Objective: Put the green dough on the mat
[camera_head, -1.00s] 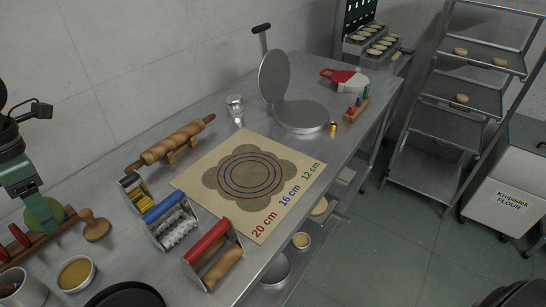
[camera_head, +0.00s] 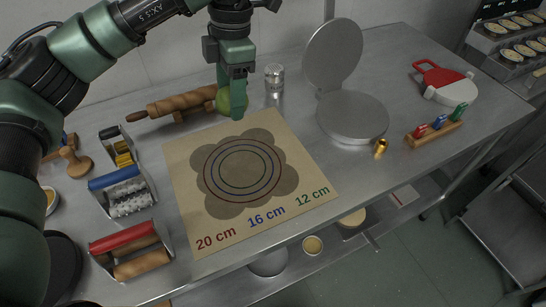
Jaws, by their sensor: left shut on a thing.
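My left gripper (camera_head: 236,102) is shut on the green dough (camera_head: 223,100), a ball partly hidden by the fingers. It holds the dough near the back edge of the mat, by the right end of the rolling pin; I cannot tell its exact height. The mat (camera_head: 183,213) is a tan sheet lying flat on the steel table. It has a dark flower shape, rings in the middle and the labels 20 cm, 16 cm and 12 cm along its front. My right gripper is not in view.
A rolling pin (camera_head: 180,103) rests on a stand behind the mat. Rollers with a blue handle (camera_head: 115,177) and a red handle (camera_head: 122,238) stand left of it. A metal shaker (camera_head: 274,76) and an open round press (camera_head: 352,118) stand to the right.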

